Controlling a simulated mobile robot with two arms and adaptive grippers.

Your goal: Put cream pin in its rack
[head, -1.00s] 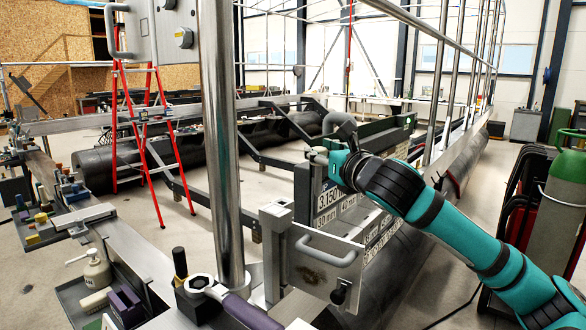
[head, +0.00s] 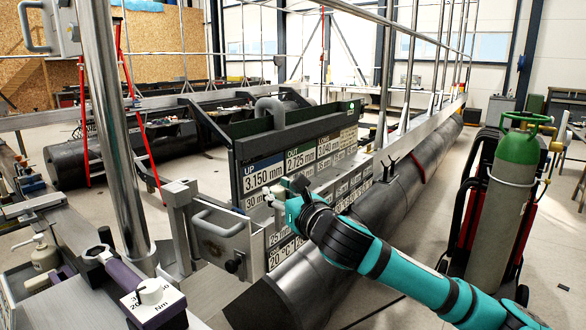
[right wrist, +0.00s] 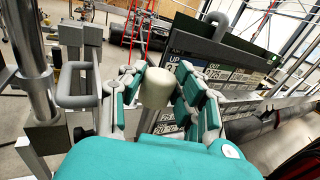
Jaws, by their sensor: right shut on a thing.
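The cream pin (right wrist: 157,88) shows in the right wrist view as a rounded cream head between the fingers of my right gripper (right wrist: 155,100). The gripper is shut on it, and its lower part is mostly hidden by the gripper. In the head view my right gripper (head: 282,204) is in front of the green panel with the mm number plates, to the right of a grey handled plate. I cannot make out the pin's rack for certain. My left gripper is not in view.
The handled plate (head: 222,235) is close beside my right gripper. A dark pipe (head: 400,200) runs behind my right arm. A green gas cylinder (head: 508,200) stands at the right.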

